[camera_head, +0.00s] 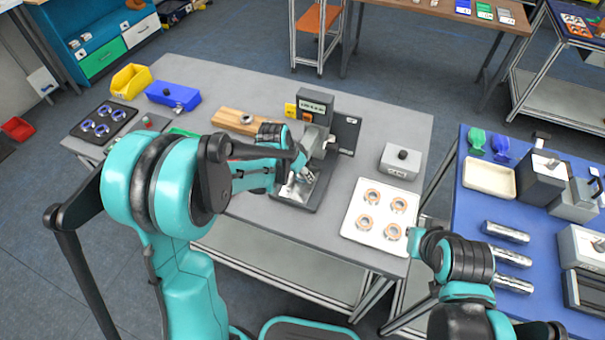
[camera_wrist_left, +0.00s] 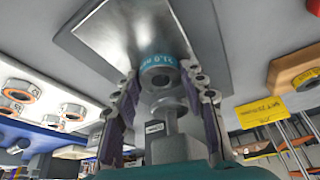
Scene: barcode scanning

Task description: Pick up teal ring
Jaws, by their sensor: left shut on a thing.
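A teal ring (camera_wrist_left: 157,60) with dark lettering shows in the left wrist view, between my left fingers and close to a metal plate. My left gripper (camera_wrist_left: 165,82) is shut on it, with a finger on each side. A grey cylindrical part with a hole stands between the fingers and partly hides the ring. In the head view my left gripper (camera_head: 298,180) is low over the metal base plate of the dark grey press-like station (camera_head: 317,118). The ring itself cannot be made out there.
A white tray (camera_head: 352,232) with copper-coloured rings lies right of the station, with a grey box (camera_head: 400,161) behind it. A wooden block (camera_head: 233,118), blue box (camera_head: 173,95) and yellow bin (camera_head: 131,81) stand to the left. The blue table (camera_head: 463,216) at right is crowded.

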